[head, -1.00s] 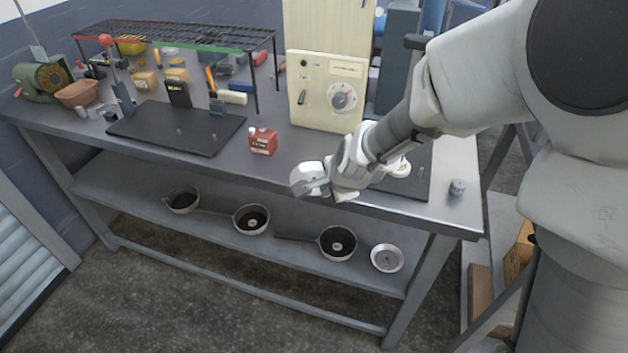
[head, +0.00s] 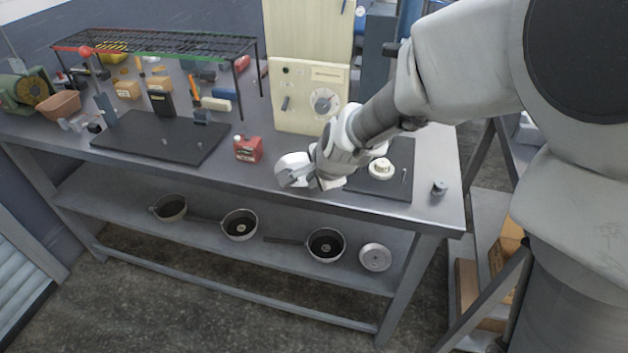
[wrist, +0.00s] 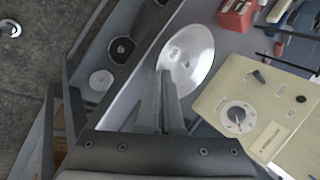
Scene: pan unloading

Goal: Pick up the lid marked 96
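A shiny silver metal lid (head: 293,170) is at the tip of my gripper (head: 313,180), above the front edge of the workbench. The lid is tilted and its face shows large in the wrist view (wrist: 188,60). My gripper's fingers (wrist: 168,85) are close together and meet the lid near its lower left rim; they look shut on it. A small mark shows on the lid, but I cannot read it as 96. Another pale round lid (head: 375,257) lies on the lower shelf, also visible in the wrist view (wrist: 101,80).
Several dark-bottomed pans, such as one at the right (head: 326,245), stand on the lower shelf (head: 300,270).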

